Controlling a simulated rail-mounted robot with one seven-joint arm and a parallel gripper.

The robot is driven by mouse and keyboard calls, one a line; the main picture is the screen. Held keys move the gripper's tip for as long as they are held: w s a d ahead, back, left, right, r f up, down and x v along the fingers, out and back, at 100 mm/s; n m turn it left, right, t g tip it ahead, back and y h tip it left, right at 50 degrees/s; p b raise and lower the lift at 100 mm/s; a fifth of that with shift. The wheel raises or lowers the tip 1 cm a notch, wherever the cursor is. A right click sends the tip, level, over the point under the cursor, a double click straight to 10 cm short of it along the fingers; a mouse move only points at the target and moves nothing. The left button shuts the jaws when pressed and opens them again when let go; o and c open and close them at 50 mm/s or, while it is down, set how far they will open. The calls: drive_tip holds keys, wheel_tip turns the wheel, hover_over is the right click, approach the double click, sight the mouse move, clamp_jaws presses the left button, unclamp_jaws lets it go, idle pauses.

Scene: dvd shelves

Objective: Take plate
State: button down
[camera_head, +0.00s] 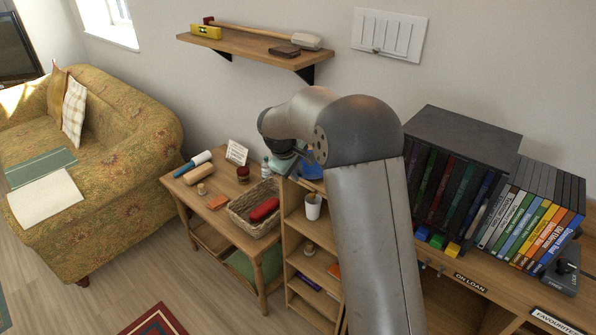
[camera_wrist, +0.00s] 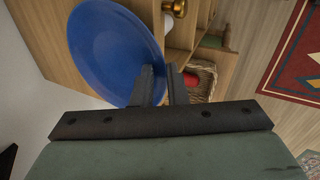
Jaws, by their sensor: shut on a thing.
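The round blue plate (camera_wrist: 112,48) fills the upper left of the wrist view, seen at a slant. My gripper (camera_wrist: 161,72) is shut on its rim, with one finger across the plate's near face. In the head view my arm hides most of the plate, and only a blue part (camera_head: 311,170) shows above the small wooden shelf unit (camera_head: 291,215). My gripper is mostly hidden there. I cannot tell whether the plate touches the shelf top.
A white cup (camera_head: 313,207) stands on the shelf unit, close to the plate. A wicker basket (camera_head: 240,222) with a red item (camera_head: 264,209) is to its left. A brass-coloured object (camera_wrist: 175,7) is beside the plate. DVD cases (camera_head: 530,225) stand at right; a wall shelf (camera_head: 255,50) hangs above.

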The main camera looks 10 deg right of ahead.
drive_tip(key=shift+s+a+f, duration=0.1)
drive_tip(key=shift+s+a, duration=0.1)
drive_tip(key=shift+a, duration=0.05)
drive_tip(key=c, duration=1.4)
unclamp_jaws()
drive_tip(key=shift+o, duration=0.2)
drive_tip(key=b+v, duration=0.1)
drive_tip(key=v, duration=1.6)
drive_tip(key=shift+r, duration=0.25)
drive_tip(key=shift+s, duration=0.1)
drive_tip(key=s+d+f+m+g+y, duration=0.1)
drive_tip(key=s+f, duration=0.4)
drive_tip(key=s, duration=0.6)
drive_tip(key=s+d+f+m+g+y, duration=0.1)
drive_tip(key=s+f+m, duration=0.3)
drive_tip(key=s, duration=0.8)
drive_tip(key=s+d+f+m+y, duration=0.1)
drive_tip(key=s+f, duration=0.4)
drive_tip(key=s, duration=0.6)
drive_tip(key=shift+s+d+f+m+g+y, duration=0.25)
drive_tip(key=shift+d+f+m+g+y, duration=0.15)
drive_tip(key=shift+d+m, duration=0.6)
